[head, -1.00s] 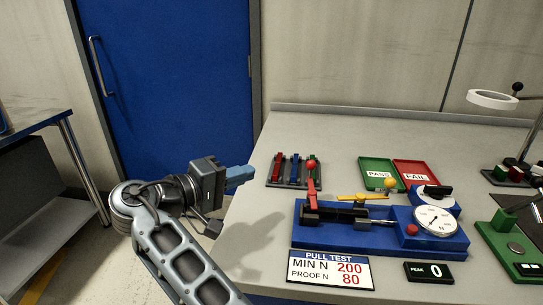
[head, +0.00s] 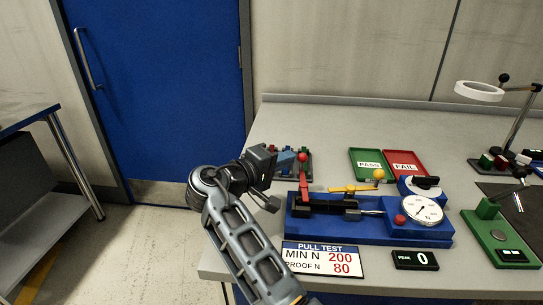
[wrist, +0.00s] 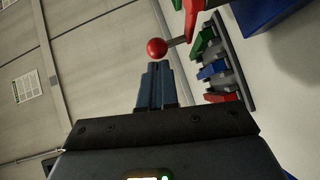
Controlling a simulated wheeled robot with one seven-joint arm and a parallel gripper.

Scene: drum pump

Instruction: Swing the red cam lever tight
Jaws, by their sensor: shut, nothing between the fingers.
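The red cam lever (head: 304,180) stands upright at the left end of the blue pull-test fixture (head: 372,231), with a red ball knob (head: 302,157) on top. My gripper (head: 292,160) is shut and empty, its blue fingers pointing right just left of the knob. In the wrist view the shut fingertips (wrist: 157,67) lie just below the red knob (wrist: 157,48) in the picture. I cannot tell whether they touch it. The lever's red arm (wrist: 192,20) shows at the top of that view; its pivot is out of that frame.
A rack of coloured parts (head: 283,170) stands behind my gripper. Green PASS (head: 367,153) and red FAIL (head: 424,169) trays lie behind. A pull-test sign (head: 321,274) stands in front.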

